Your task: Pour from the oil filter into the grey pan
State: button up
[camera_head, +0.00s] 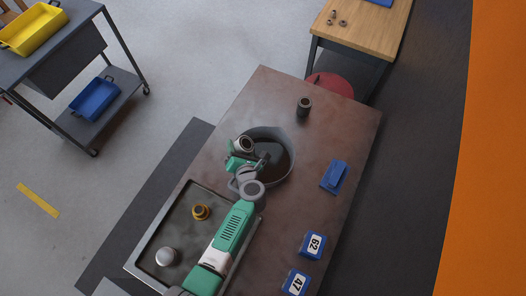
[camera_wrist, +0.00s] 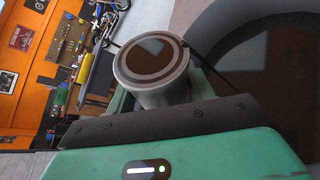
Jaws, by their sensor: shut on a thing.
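The oil filter (camera_head: 246,143) is a light grey-white can with a dark ringed end. My gripper (camera_head: 241,162) is shut around it, above the left rim of the grey pan. In the wrist view the filter (camera_wrist: 150,88) sits between the jaws, its round end showing a brown disc inside a grey ring. I cannot tell its exact tilt. The grey pan (camera_head: 288,140) is wide and round, dark inside, and partly hidden by my gripper and wrist. Its curved wall also shows at the right of the wrist view (camera_wrist: 222,48). No falling stream is visible.
A dark can (camera_head: 304,106) stands beyond the pan. A blue holder (camera_head: 335,176) and numbered blue blocks (camera_head: 312,245) line the right side.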

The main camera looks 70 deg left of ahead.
jog(key=shift+w+r+m+g+y, duration=0.2)
jog(key=shift+r+m+g+y, duration=0.15)
jog(key=shift+m, duration=0.35)
dwell(1.2)
jog(key=shift+s+f+m+g+y+b, duration=0.1)
jog(key=shift+f+m+g+y+b, duration=0.15)
jog(key=shift+f+m+g+b, duration=0.6)
dwell(1.0)
jog(key=shift+r+m+y+b, duration=0.5)
jog(key=shift+r+m+b, duration=0.55)
jog(key=shift+r+b, duration=0.1)
dwell(2.8)
jog(key=shift+r, duration=0.1)
